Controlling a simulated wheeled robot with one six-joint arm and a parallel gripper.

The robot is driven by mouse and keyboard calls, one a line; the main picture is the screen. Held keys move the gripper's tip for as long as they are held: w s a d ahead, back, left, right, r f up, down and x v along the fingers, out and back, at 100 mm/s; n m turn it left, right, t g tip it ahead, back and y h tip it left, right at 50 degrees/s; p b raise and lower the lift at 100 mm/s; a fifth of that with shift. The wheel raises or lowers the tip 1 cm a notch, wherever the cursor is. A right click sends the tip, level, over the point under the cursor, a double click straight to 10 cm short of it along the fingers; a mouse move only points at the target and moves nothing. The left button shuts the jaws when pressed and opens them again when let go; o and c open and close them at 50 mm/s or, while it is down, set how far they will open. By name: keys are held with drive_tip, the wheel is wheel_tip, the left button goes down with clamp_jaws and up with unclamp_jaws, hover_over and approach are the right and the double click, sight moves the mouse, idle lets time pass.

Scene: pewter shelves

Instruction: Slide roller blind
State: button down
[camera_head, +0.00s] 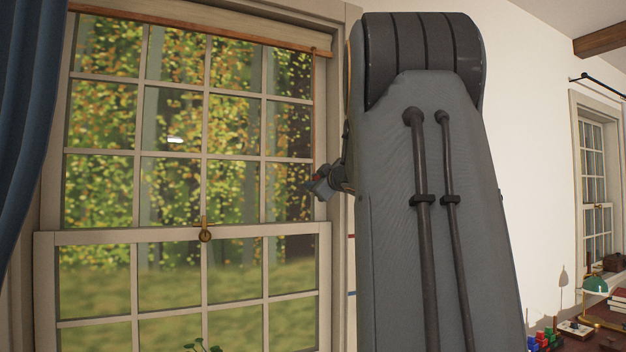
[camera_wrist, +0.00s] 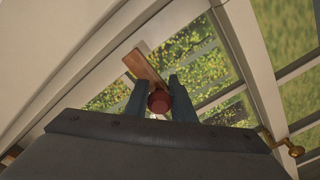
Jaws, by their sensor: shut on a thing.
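The roller blind shows as a wooden bar (camera_head: 190,25) across the top of the window, with its right end by the frame. A thin cord (camera_head: 314,120) hangs from near that end. In the wrist view a wooden bar end (camera_wrist: 146,68) lies just beyond my fingers. My gripper (camera_wrist: 158,98) is shut on a round red knob (camera_wrist: 158,102), held between its two dark fingers. In the head view my gripper (camera_head: 322,186) is beside the window's right edge, well below the bar, partly hidden by my arm. The knob's join to the cord is too small to tell.
The sash window (camera_head: 205,150) has pale muntins and a brass latch (camera_head: 206,235) at mid-height. A blue curtain (camera_head: 25,100) hangs at the left. My arm covers the wall right of the window. A cluttered desk (camera_head: 570,342) stands at the far right.

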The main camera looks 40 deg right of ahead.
wheel_tip(320, 180, down, 8)
drive_tip(key=b, duration=0.4)
drive_tip(key=shift+r, duration=0.25)
drive_tip(key=c, duration=1.5)
unclamp_jaws()
drive_tip(key=shift+b+v, duration=0.45)
drive_tip(key=shift+v, duration=3.5)
drive_tip(key=shift+r, duration=0.1)
